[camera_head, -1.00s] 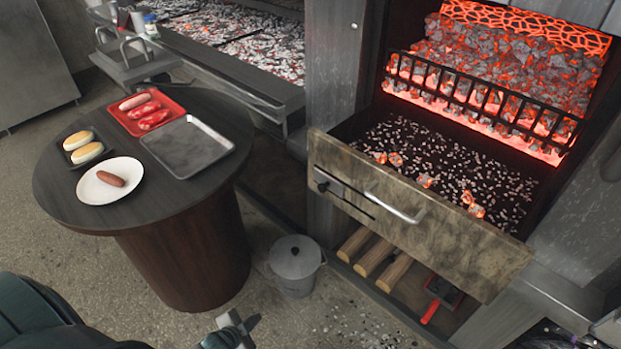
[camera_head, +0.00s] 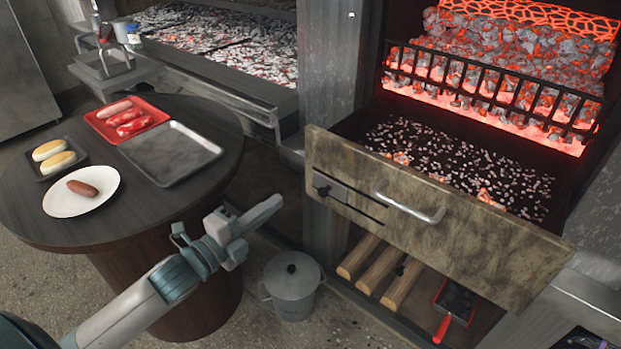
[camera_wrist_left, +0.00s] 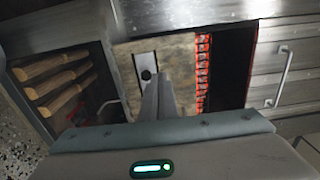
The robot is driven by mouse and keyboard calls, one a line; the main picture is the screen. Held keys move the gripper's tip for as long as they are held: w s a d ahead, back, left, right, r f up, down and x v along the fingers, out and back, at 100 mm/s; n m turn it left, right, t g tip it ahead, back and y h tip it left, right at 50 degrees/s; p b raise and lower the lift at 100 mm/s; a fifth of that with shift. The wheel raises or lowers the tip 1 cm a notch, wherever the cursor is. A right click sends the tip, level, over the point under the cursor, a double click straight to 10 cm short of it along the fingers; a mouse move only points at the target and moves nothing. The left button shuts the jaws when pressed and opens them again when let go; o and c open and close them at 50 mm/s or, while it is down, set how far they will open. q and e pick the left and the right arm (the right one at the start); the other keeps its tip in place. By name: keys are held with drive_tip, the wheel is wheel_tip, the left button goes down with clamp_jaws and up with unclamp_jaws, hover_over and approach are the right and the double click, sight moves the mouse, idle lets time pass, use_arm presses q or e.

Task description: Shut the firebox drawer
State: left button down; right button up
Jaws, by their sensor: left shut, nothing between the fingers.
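The firebox drawer (camera_head: 450,235) is pulled out below the glowing firebox, with embers and ash inside it. Its mottled front carries a metal bar handle (camera_head: 410,208) and a latch plate at the left. My left gripper (camera_head: 262,212) is shut and empty, to the left of the drawer front and apart from it. In the left wrist view its closed fingers (camera_wrist_left: 158,98) point toward the drawer front (camera_wrist_left: 170,60), which appears beyond them with a strip of embers beside it. My right gripper is not in view.
A round table (camera_head: 25,190) with food plates and trays stands at the left. A lidded metal bucket (camera_head: 292,290) is on the floor below my left gripper. Logs (camera_head: 380,270) and a red-handled shovel (camera_head: 455,300) lie under the drawer.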

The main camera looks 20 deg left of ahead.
sight(321, 168)
use_arm(q)
drive_tip(key=shift+w, duration=0.2)
